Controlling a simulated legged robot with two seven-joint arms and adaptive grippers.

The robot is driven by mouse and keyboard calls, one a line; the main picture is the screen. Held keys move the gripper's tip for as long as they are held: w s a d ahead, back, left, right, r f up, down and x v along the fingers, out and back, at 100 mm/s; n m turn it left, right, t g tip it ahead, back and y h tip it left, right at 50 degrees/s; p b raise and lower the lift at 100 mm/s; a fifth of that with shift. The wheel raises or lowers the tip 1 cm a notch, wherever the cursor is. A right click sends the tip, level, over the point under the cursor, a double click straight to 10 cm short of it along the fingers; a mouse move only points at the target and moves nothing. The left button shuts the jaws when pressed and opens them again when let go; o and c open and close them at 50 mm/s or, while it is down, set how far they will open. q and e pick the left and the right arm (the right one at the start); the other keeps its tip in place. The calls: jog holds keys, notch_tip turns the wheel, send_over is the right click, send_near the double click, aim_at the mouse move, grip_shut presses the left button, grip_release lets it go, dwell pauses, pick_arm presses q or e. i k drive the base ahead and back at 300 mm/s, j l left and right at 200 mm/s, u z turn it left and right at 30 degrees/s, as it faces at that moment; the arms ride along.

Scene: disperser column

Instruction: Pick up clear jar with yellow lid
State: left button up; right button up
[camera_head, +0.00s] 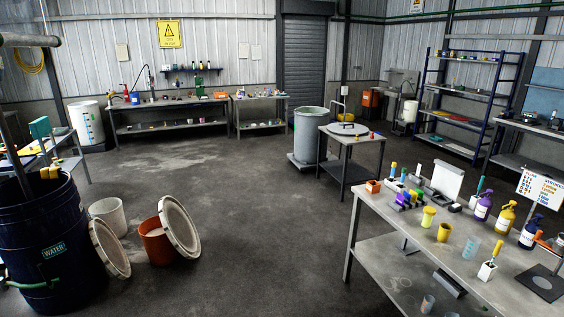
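On the metal table (388,212) at the right stand two small yellowish containers. One yellow-topped container (428,217) is farther back and left. A deeper yellow one (444,232) stands close by, nearer the front. Both are upright and apart. They are too small to tell whether either is a clear jar with a yellow lid. Neither of my grippers is in view.
Bottles in purple (483,206), yellow (504,217) and dark blue (529,233), a clear bluish beaker (472,248) and a white holder (487,271) share the table. A dark barrel (45,240) and tubs stand left. The middle floor is clear.

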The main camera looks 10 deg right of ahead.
aim_at(427, 221)
jog(key=i+l+z, duration=0.15)
jog(key=i+z, duration=0.25)
jog(key=i+l+z, duration=0.1)
jog(key=i+z, duration=0.15)
jog(key=z, duration=0.15)
jog(key=i+z, duration=0.45)
jog(key=i+j+z, duration=0.15)
jog(key=z, duration=0.25)
